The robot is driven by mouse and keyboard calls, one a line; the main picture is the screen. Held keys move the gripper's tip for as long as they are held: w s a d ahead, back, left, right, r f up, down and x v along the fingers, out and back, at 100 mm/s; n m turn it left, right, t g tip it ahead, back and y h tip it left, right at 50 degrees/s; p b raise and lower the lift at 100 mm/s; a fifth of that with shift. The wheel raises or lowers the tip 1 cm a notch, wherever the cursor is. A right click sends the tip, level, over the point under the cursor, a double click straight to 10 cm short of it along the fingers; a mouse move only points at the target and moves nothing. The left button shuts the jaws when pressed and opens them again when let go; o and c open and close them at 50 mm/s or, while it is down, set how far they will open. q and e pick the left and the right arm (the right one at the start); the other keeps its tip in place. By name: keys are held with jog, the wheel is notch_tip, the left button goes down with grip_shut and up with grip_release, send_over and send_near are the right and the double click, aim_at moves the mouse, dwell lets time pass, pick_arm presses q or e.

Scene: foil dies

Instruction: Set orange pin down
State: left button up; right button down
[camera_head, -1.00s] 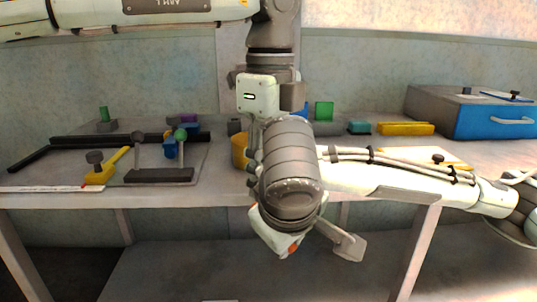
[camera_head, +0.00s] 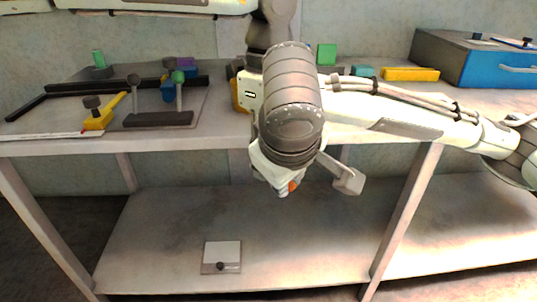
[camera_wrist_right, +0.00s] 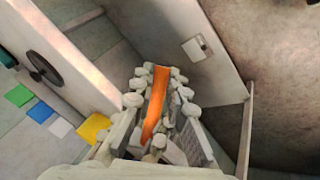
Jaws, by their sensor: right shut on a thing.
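The orange pin (camera_wrist_right: 155,104) is a long orange piece lying between the fingers of my right gripper (camera_wrist_right: 159,85) in the right wrist view. The right gripper is shut on it. In the head view this gripper (camera_head: 287,184) hangs in front of the table, below the tabletop edge. Only a small orange patch of the pin (camera_head: 293,186) shows there; the rest is hidden by the hand and wrist. The pin appears clear of any surface. My left gripper is not in view.
The tabletop (camera_head: 60,150) carries a yellow block with a dark knob (camera_head: 98,116), dark bars, a green block (camera_head: 326,54), a yellow bar (camera_head: 410,74) and a blue box (camera_head: 490,68). The lower shelf (camera_head: 160,255) is mostly bare, with a pale knobbed plate (camera_head: 221,256).

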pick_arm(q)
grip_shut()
pick_arm(e)
jog(key=c, duration=1.4)
grip_release()
jog(key=shift+c, duration=0.2)
jog(key=shift+r, duration=0.1)
